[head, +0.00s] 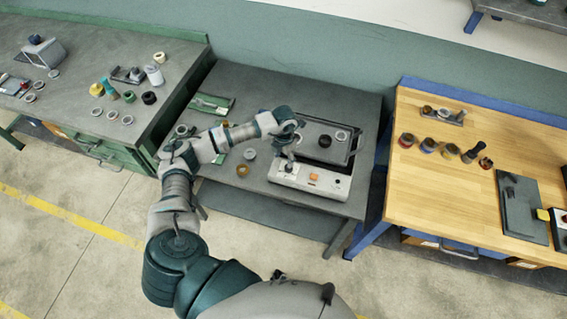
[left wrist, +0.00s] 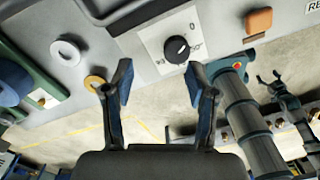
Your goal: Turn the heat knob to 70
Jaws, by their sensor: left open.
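The heat knob (left wrist: 177,49) is a small round black knob with a light pointer mark. It sits on a white dial plate (left wrist: 153,45) on the front panel of the grey machine (head: 334,185). My left gripper (head: 287,152) is over the left part of this panel in the head view. In the left wrist view the left gripper (left wrist: 160,85) has its two fingers wide apart, with nothing between them. The knob shows beyond the fingertips, clear of both fingers. My right gripper cannot be made out.
An orange button (head: 313,177) is right of the knob on the panel. Rings, including a brass one (head: 242,170), lie left of the machine. A wooden bench (head: 450,195) stands right and a green bench (head: 70,120) left. Floor in front is clear.

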